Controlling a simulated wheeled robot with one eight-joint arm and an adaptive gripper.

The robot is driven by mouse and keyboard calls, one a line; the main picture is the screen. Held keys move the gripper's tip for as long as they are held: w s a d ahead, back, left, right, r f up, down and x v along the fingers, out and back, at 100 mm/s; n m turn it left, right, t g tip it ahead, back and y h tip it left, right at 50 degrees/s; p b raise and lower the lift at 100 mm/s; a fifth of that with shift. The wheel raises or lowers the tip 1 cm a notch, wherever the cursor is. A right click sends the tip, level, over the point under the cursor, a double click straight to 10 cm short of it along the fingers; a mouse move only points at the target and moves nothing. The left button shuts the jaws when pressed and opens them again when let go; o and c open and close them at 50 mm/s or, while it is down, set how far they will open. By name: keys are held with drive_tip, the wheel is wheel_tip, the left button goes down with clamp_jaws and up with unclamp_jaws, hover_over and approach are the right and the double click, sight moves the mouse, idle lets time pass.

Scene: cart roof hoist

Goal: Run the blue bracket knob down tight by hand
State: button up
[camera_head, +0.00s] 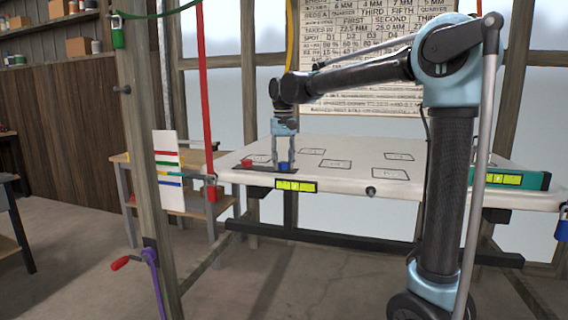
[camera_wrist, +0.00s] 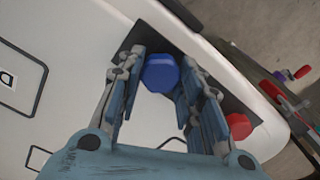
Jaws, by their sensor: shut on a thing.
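The blue knob (camera_head: 284,165) is at the front left corner of the white panel, on top of a dark bracket. In the wrist view the blue knob (camera_wrist: 160,73) lies between the two finger pads, with its top face toward the camera. My gripper (camera_head: 283,158) points straight down and is shut on the blue knob. The dark bracket (camera_wrist: 238,108) shows under the fingers in the wrist view, partly hidden by them. The knob's thread and any gap beneath it are hidden.
A red knob (camera_head: 247,164) sits close by on the same bracket, left of my gripper. A yellow-green level (camera_head: 296,186) is on the panel's front edge. A red strap (camera_head: 207,100) hangs at the left, near a wooden post (camera_head: 142,140). The white panel (camera_head: 330,180) is otherwise mostly clear.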

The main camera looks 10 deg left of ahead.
sight(284, 162)
drive_tip(key=shift+d+n, duration=0.1)
drive_tip(key=shift+n, duration=0.2)
drive_tip(key=o, duration=1.1)
wheel_tip(284, 162, up, 12)
drive_tip(key=shift+f, duration=0.1)
